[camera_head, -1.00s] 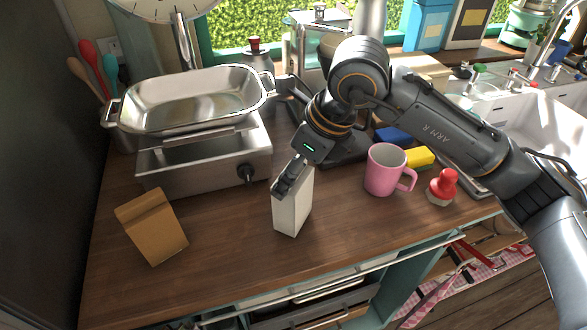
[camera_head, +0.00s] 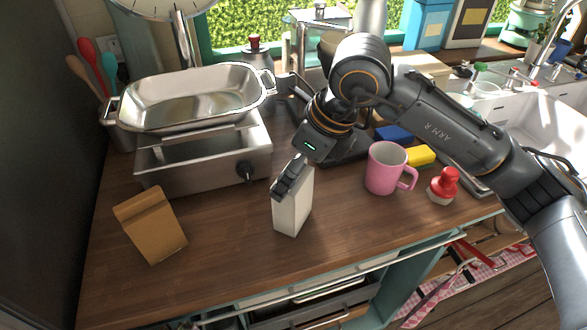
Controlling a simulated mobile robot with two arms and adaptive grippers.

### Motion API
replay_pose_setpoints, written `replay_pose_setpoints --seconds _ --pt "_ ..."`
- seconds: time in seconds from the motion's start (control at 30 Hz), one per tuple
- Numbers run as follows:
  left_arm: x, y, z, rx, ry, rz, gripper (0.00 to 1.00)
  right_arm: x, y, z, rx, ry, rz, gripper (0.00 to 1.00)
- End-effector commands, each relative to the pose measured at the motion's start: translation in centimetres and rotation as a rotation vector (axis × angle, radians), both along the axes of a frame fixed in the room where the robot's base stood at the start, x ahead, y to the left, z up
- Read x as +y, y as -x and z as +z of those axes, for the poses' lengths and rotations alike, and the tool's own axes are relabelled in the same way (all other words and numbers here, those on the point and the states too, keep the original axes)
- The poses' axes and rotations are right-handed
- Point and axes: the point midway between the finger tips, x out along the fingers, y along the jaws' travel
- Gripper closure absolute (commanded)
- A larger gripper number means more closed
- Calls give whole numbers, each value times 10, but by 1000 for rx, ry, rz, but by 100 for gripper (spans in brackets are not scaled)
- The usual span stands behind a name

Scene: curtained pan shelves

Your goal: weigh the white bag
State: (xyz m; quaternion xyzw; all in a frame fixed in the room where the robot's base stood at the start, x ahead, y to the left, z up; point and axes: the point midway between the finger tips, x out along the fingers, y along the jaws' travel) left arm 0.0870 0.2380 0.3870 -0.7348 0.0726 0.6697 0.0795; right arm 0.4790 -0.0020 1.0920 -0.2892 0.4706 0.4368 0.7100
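The white bag (camera_head: 292,208) stands upright on the wooden counter, near its front edge. My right gripper (camera_head: 291,177) comes down from above and its dark fingers are at the bag's top. The fingers overlap the bag's upper edge, and I cannot tell whether they are closed on it. A round dial with marks (camera_head: 165,8), cut off by the top edge, is at the upper left. A shiny metal pan (camera_head: 190,100) with side handles is below it, above a steel appliance. My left gripper is not in view.
A brown bag (camera_head: 150,226) stands at the left. The steel appliance (camera_head: 205,165) has a black knob. A pink mug (camera_head: 385,168), yellow sponge (camera_head: 420,156) and red-topped item (camera_head: 443,186) are to the right. The counter between the two bags is clear.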

Motion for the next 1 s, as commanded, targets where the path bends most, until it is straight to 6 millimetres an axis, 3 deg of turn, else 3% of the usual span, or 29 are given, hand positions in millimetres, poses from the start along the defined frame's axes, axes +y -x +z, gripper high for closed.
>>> replay_pose_setpoints --seconds 0.4,0.6,1.0 --pt "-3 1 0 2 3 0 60 -28 13 75 -6 -2 -2 0" --pt "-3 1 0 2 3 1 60 -38 18 101 -4 -2 -1 0" --pt "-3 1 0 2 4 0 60 -41 20 108 -3 -1 -1 0"
